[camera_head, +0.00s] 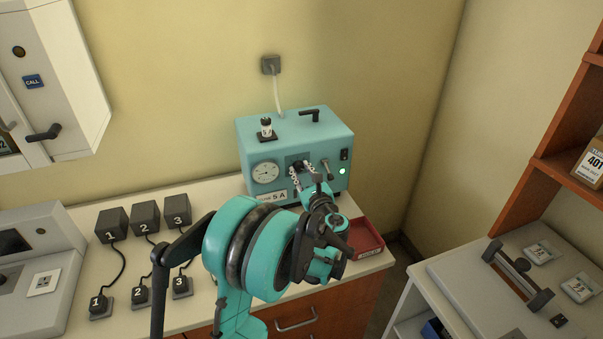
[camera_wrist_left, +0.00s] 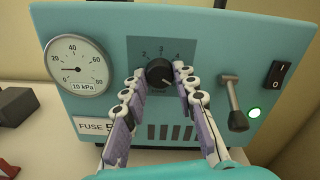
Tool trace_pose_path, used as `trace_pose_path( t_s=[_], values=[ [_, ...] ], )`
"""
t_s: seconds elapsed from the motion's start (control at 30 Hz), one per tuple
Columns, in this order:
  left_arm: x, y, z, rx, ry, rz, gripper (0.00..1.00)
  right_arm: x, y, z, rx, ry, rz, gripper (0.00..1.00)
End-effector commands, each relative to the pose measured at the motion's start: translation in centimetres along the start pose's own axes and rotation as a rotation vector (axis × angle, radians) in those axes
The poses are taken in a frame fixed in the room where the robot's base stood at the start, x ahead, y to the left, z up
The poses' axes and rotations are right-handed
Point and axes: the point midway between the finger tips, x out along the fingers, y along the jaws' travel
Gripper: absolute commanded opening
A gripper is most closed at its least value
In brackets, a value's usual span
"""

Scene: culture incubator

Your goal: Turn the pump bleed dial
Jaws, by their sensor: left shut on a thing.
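The pump is a teal box (camera_head: 290,131) on the counter against the wall. Its black bleed dial (camera_wrist_left: 160,73) sits on a dark panel with the numbers 2, 3 and 4 readable around it. My left gripper (camera_wrist_left: 160,78) has its two white-and-purple fingers on either side of the dial, closed on it. In the head view my left gripper (camera_head: 300,174) reaches the pump's front, and its fingers partly cover the dial. The dial's lower part is hard to make out. My right gripper is not in view.
Beside the dial are a pressure gauge (camera_wrist_left: 76,68), a lever (camera_wrist_left: 234,105), a power switch (camera_wrist_left: 282,75) and a lit green lamp (camera_wrist_left: 254,113). A red tray (camera_head: 367,240) lies right of my arm. Numbered black blocks (camera_head: 145,216) with cables stand to the left.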

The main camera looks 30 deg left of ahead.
Motion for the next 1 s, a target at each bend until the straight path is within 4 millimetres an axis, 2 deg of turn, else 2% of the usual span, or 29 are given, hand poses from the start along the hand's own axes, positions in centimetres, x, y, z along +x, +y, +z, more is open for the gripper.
trace_pose_path(
  t_s=[1.0],
  values=[
    [0.01,0.02,-0.05,-0.957,0.000,0.001,0.00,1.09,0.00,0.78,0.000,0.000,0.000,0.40]
  ],
)
